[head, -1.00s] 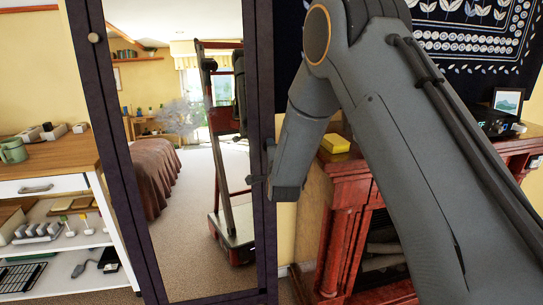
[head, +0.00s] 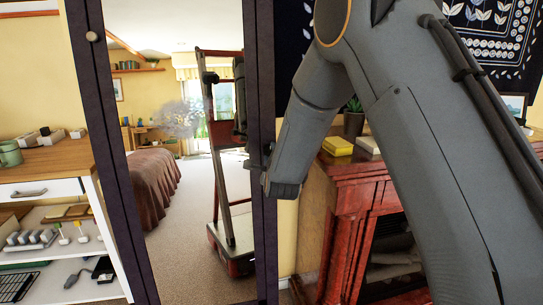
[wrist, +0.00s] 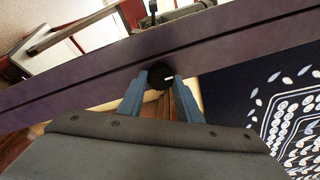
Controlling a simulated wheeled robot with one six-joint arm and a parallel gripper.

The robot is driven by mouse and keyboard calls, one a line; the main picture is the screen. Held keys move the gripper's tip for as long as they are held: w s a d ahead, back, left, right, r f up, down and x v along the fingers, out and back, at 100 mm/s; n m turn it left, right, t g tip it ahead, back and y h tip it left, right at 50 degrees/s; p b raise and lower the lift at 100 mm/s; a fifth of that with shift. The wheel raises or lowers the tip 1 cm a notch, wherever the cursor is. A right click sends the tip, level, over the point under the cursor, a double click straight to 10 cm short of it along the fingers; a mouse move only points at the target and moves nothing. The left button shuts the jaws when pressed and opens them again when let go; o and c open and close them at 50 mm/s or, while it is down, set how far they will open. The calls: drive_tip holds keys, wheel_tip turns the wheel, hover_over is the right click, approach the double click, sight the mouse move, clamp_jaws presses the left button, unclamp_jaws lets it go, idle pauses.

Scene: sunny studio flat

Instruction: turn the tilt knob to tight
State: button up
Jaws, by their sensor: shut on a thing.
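A tall mirror with a dark purple frame (head: 262,90) stands in front of me. The tilt knob (wrist: 158,73) is small, round and dark with a white mark, on the frame in the wrist view. My gripper (wrist: 160,86) has its two blue fingers on either side of the knob, shut on it. In the head view my gripper (head: 256,166) is at the right upright of the mirror frame. There the knob is too dark and small to make out clearly. The words or marks for tight and loose cannot be read.
A red wooden fireplace (head: 345,200) stands close to the right, with a yellow box (head: 337,146) on top. A shelf unit (head: 50,190) with small items is at the left. A pale knob (head: 92,36) is on the left upright. The mirror glass reflects the room.

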drive_tip(key=o, duration=1)
drive_tip(key=shift+o, duration=0.2)
drive_tip(key=s+d+b, duration=0.1)
drive_tip(key=s, duration=0.6)
drive_tip(key=shift+s+r, duration=0.35)
drive_tip(key=shift+d, duration=0.1)
